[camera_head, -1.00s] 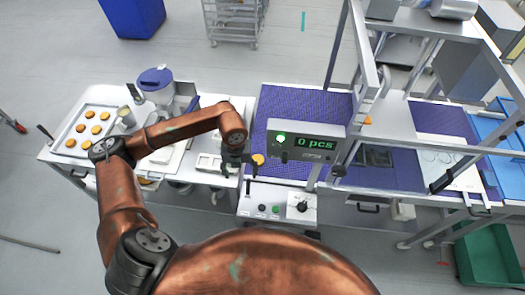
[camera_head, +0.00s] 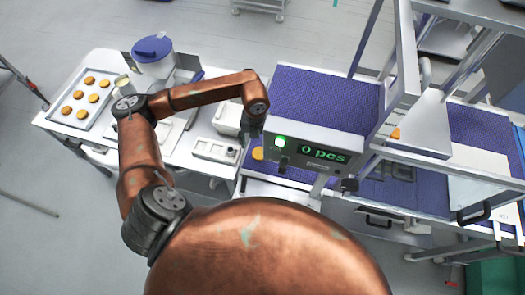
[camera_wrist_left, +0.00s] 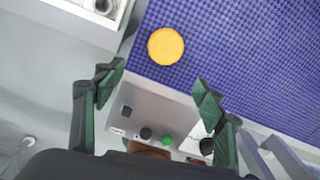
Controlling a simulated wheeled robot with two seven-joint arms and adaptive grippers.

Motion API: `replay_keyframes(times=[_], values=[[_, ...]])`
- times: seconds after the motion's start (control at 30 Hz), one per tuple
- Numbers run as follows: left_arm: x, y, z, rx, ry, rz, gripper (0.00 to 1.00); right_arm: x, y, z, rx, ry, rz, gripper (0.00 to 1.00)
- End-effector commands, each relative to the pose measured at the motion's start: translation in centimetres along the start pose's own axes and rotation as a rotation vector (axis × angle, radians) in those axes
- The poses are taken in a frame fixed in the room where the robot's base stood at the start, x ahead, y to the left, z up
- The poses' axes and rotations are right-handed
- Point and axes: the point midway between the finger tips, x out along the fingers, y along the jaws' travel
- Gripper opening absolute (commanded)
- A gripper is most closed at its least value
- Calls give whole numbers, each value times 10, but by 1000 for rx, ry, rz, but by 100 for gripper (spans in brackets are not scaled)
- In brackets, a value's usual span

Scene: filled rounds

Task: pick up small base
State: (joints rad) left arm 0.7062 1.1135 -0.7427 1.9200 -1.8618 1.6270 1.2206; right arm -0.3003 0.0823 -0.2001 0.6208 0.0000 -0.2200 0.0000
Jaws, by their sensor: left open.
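A small round yellow-orange base (camera_head: 258,153) lies on the blue woven belt (camera_head: 320,100), near its left edge and beside the display box. In the left wrist view the base (camera_wrist_left: 165,46) lies flat on the belt, beyond the fingertips and between their lines. My left gripper (camera_wrist_left: 158,86) is open and empty, with its green-padded fingers apart and not touching the base. In the head view the left gripper (camera_head: 248,128) hangs down just above and left of the base, mostly hidden by my arm. My right gripper is not in view.
A display box (camera_head: 318,152) reading "0 pcs" stands right beside the base. A control panel (camera_wrist_left: 150,115) with knobs and buttons lies below the fingers. A tray (camera_head: 58,108) with several similar bases is at far left, near a blue-lidded container (camera_head: 152,50).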

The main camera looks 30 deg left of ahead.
Motion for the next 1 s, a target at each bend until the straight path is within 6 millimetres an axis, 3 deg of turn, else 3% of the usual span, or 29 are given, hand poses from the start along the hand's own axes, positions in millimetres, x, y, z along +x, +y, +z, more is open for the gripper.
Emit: replay_keyframes(times=[0.17, 0.47, 0.8, 1.0], values=[[18, 0, 0, 0, 2, 1, 65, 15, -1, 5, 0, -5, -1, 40], [44, 0, 1, -1, 3, 1, 65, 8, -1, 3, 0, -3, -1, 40], [88, 0, 5, -3, 3, 1, 65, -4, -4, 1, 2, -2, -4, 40], [93, 0, 6, -2, 1, 0, 65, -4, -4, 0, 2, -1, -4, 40]])
